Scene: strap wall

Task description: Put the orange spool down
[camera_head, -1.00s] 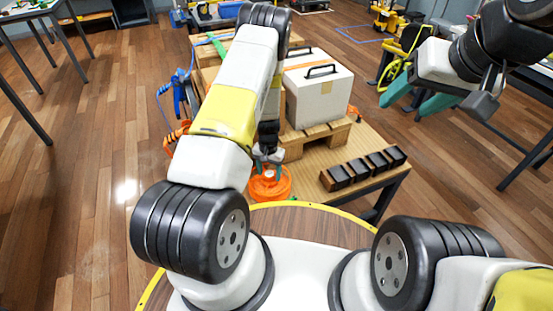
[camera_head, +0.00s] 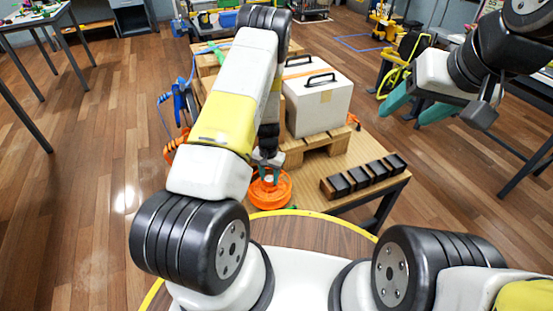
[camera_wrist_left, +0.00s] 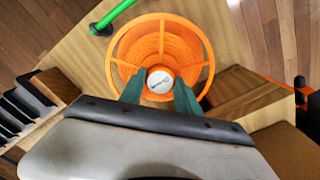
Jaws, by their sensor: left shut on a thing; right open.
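The orange spool (camera_head: 271,190) is at the near left part of the wooden table (camera_head: 322,193), close to its front edge. In the left wrist view the spool (camera_wrist_left: 187,45) lies with its round face toward the camera and a pale hub (camera_wrist_left: 160,82) in the middle. My left gripper (camera_head: 268,175) is over the spool, and its green fingers (camera_wrist_left: 160,88) are shut on the hub. Whether the spool's underside touches the table is hidden. My right gripper (camera_head: 413,105) is open and empty, up in the air at the right.
A white box (camera_head: 318,100) with black handles stands on a wooden pallet (camera_head: 312,143) behind the spool. A rack of black blocks (camera_head: 364,175) is to the right. A green bar (camera_wrist_left: 115,16) lies near the spool. A blue reel (camera_head: 182,104) hangs at the table's left side.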

